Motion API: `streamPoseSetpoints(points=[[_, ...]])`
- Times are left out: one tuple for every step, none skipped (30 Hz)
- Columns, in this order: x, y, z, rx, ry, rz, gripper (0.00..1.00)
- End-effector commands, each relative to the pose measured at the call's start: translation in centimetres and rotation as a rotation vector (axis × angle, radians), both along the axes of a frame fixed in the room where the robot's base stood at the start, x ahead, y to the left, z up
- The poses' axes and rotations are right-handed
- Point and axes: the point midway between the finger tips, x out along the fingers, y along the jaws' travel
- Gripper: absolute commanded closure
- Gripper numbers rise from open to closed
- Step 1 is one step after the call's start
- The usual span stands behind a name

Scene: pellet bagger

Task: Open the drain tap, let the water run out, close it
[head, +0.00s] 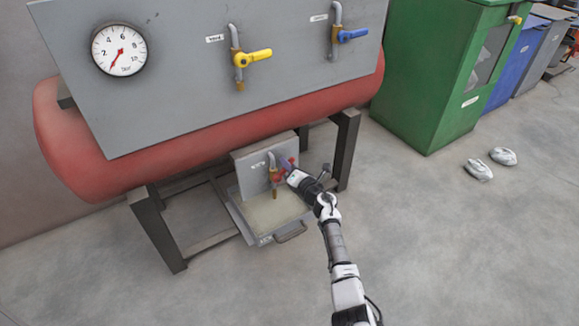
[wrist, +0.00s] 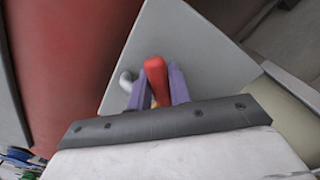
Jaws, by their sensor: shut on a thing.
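The drain tap (head: 273,178) is a small grey pipe with a brass spout and a red lever, on a grey plate under the red tank. The red lever (wrist: 156,78) sticks out sideways to the right of the pipe in the head view. My gripper (head: 288,167) is shut on this lever, with its purple fingers (wrist: 162,90) on either side of it in the wrist view. A shallow grey tray (head: 237,213) with a pale beige inside stands below the spout. I cannot make out any running water.
The red tank (head: 60,135) stands on dark legs (head: 158,232) around the tap. Its panel holds a gauge (head: 118,49), a yellow-handled tap (head: 258,56) and a blue-handled tap (head: 352,35). A green container (head: 425,85) and white bags (head: 478,170) are at right. The front floor is clear.

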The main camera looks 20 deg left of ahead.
Motion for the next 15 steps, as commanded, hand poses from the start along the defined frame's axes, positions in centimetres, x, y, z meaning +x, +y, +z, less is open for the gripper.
streamPoseSetpoints(points=[[0.0, 0.05, 0.04, 0.001, 0.001, 0.0, 1.0], [0.0, 0.05, 0.03, 0.001, 0.001, 0.0, 1.0], [0.01, 0.06, 0.03, 0.001, 0.002, 0.0, 1.0], [0.0, 0.07, 0.03, 0.001, 0.002, 0.0, 1.0], [0.0, 0.06, 0.02, 0.001, 0.002, 0.0, 1.0], [0.0, 0.06, 0.02, 0.002, 0.002, 0.0, 0.76], [0.0, 0.06, 0.02, 0.002, 0.002, 0.0, 0.72], [0.0, 0.06, 0.02, 0.002, 0.002, 0.0, 0.68], [0.0, 0.06, 0.02, 0.002, 0.002, 0.0, 0.63], [0.01, 0.06, 0.01, 0.002, 0.003, 0.0, 0.59], [0.0, 0.05, 0.01, 0.002, 0.003, 0.0, 0.58], [0.0, 0.05, 0.01, 0.002, 0.003, 0.0, 0.58], [-0.01, 0.06, 0.01, 0.003, 0.003, 0.001, 0.58], [-0.01, 0.06, 0.01, 0.003, 0.003, 0.001, 0.58], [-0.01, 0.06, 0.01, 0.003, 0.003, 0.001, 0.58]])
